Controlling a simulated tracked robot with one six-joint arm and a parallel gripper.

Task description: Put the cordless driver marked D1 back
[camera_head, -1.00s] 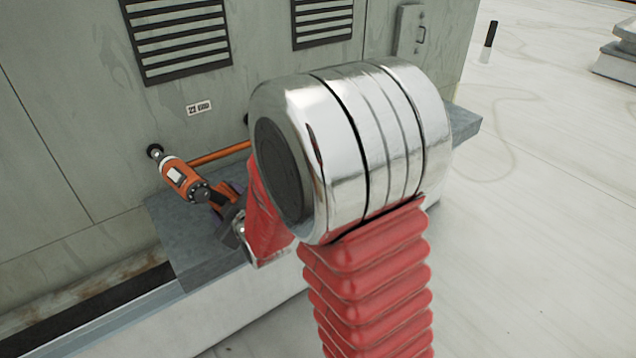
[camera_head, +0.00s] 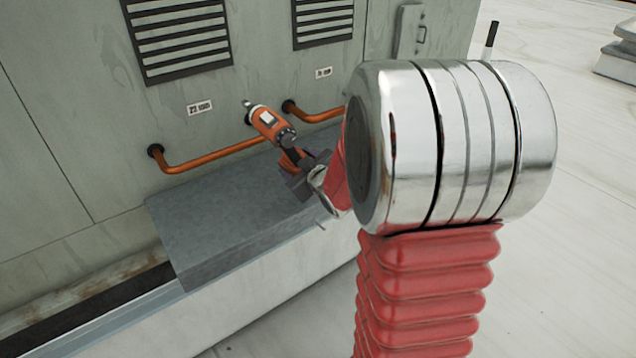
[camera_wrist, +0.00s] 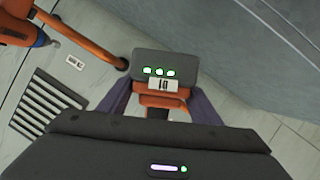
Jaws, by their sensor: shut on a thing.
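The orange cordless driver (camera_head: 268,122), with a white label and a dark rear end, shows in the head view above the grey ledge. Its nose points up and left toward the wall. My gripper (camera_head: 303,172) is shut on its handle and holds it clear of the ledge. In the wrist view my purple fingers (camera_wrist: 160,100) are either side of the orange handle. The driver's dark battery base (camera_wrist: 165,64) shows green lights and a small plate, which looks like D1 upside down. My arm hides part of the wall to the right.
Two orange pipes stick out of the wall, left (camera_head: 210,158) and right (camera_head: 318,114). Small plates, left (camera_head: 200,108) and right (camera_head: 324,72), sit above them. The grey ledge (camera_head: 200,225) below is bare. An orange tool-like thing (camera_wrist: 20,25) is cut off in the wrist view.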

